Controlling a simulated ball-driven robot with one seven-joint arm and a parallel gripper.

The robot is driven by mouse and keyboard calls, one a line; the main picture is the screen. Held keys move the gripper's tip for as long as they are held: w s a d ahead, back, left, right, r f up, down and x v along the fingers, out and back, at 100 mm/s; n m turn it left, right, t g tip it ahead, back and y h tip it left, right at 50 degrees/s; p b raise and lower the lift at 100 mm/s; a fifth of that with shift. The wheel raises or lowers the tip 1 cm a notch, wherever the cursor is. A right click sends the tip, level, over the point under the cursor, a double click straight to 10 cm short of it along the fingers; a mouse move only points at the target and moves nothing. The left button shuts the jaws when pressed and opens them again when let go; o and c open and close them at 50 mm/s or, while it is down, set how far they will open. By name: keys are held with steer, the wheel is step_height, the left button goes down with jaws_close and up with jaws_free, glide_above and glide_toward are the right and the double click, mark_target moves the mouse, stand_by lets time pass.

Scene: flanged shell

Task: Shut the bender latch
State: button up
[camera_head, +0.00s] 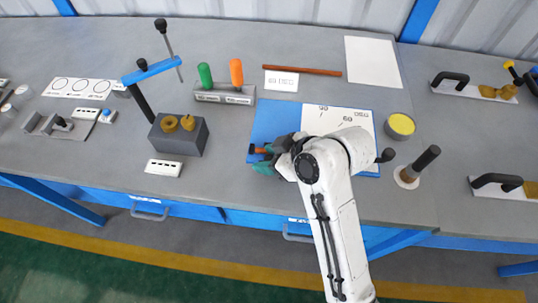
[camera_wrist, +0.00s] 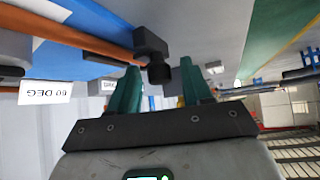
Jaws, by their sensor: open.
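The bender is only partly visible. In the wrist view a dark grey block with a round black knob (camera_wrist: 158,72) lies between my fingertips, at the end of a copper-coloured bar (camera_wrist: 70,35). I cannot tell whether this block is the latch. In the head view my gripper (camera_head: 262,161) is low over the left part of a blue board (camera_head: 266,122), beside a small orange piece (camera_head: 258,150). My arm hides much of what is there. In the wrist view my gripper (camera_wrist: 160,66) has teal fingers spread apart, with no contact visible.
A grey block with brass rollers (camera_head: 180,135) and a blue-armed lever stands left. Green and orange handles (camera_head: 226,78) are in a rack behind. A yellow-filled cup (camera_head: 400,126) and a dark upright post (camera_head: 418,163) stand right. The bench front left of my gripper is mostly clear.

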steer(key=shift+s+a+f, duration=0.1)
jaws_close()
stand_by(0.4)
